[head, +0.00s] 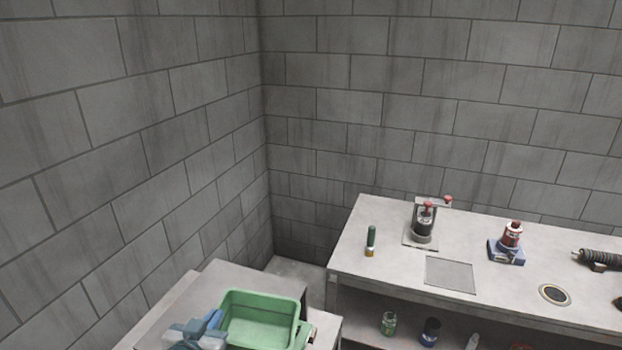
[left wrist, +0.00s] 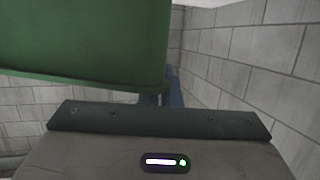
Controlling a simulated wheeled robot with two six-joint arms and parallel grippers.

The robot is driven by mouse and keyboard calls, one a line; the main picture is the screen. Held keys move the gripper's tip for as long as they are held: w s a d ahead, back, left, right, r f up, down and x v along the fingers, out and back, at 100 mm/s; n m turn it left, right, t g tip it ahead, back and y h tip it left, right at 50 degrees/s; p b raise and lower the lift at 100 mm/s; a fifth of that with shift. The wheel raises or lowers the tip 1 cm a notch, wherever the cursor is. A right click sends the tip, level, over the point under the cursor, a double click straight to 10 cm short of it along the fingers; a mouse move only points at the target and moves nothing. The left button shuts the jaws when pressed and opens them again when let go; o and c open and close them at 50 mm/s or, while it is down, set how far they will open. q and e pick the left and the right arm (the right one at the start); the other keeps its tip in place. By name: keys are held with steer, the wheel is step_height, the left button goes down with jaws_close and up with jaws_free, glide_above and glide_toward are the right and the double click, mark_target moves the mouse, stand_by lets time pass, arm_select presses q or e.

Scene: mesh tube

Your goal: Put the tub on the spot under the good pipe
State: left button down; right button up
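The green tub (head: 258,331) is at the bottom of the head view, upright, over or on a light grey surface; I cannot tell whether it rests there. My left gripper (head: 212,322), with blue fingers, is at the tub's left rim. In the left wrist view the tub's green wall (left wrist: 85,40) fills the upper left, and the blue fingers (left wrist: 163,92) are partly hidden beside its edge. I cannot tell whether they are closed on the rim. My right gripper is not in view. No pipe or spot under one can be made out clearly.
A grey workbench (head: 385,250) stands at the right. On it are a green-handled tool (head: 370,241), a red-topped device (head: 423,223), a red and blue device (head: 510,240), a square plate (head: 450,274), a round disc (head: 554,294) and a black ribbed tube (head: 600,257). Bottles stand on its lower shelf.

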arm_select(q)
steer(key=shift+w+d+f+n+y+b, duration=0.1)
steer(key=shift+f+n+y+b, duration=0.15)
steer(key=shift+n+y+b, duration=0.5)
steer(key=shift+r, duration=0.1)
steer(key=shift+r+b, duration=0.1)
steer(key=shift+b, duration=0.2)
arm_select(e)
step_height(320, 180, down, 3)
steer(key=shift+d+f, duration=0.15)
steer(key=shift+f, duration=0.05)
